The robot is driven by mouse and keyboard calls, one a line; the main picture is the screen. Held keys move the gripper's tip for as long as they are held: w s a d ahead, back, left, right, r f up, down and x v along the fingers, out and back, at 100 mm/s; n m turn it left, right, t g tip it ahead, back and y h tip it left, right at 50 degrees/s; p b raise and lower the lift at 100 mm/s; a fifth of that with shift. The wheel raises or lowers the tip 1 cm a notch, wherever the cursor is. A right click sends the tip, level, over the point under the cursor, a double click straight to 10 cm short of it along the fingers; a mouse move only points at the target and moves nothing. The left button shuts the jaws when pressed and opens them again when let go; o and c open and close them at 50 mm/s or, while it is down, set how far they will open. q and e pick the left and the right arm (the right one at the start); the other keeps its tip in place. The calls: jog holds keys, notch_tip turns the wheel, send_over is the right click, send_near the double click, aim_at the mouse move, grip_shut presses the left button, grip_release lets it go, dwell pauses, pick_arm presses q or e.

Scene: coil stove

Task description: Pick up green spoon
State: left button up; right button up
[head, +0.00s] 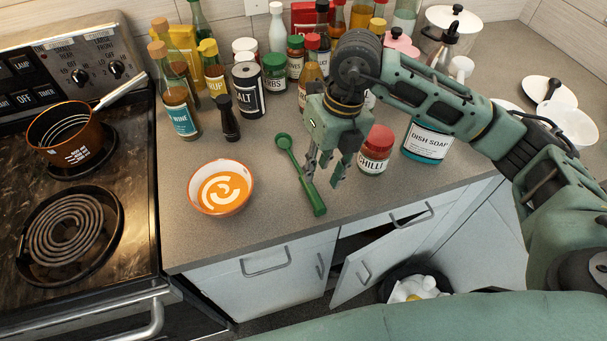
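The green spoon (301,179) lies on the grey counter, its round bowl toward the back and its handle toward the front edge. My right gripper (324,181) points down just right of the spoon's handle. Its fingers are apart and nothing shows between them. One finger is close to the handle; I cannot tell whether they touch. My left gripper is not in view.
A bowl of orange soup (221,188) stands left of the spoon. A red-lidded chilli jar (375,150) is close to the right of my gripper, with dish soap (426,141) beyond it. Bottles crowd the back. A cabinet door (366,268) below hangs open.

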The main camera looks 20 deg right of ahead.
aim_at(312, 187)
jog(key=f+p, duration=0.1)
jog(key=f, duration=0.1)
jog(key=a+f+p, duration=0.1)
jog(key=f, duration=0.2)
jog(key=shift+w+a+f, duration=0.15)
jog(key=shift+a+f, duration=0.05)
jog(key=shift+f, duration=0.45)
grip_shut()
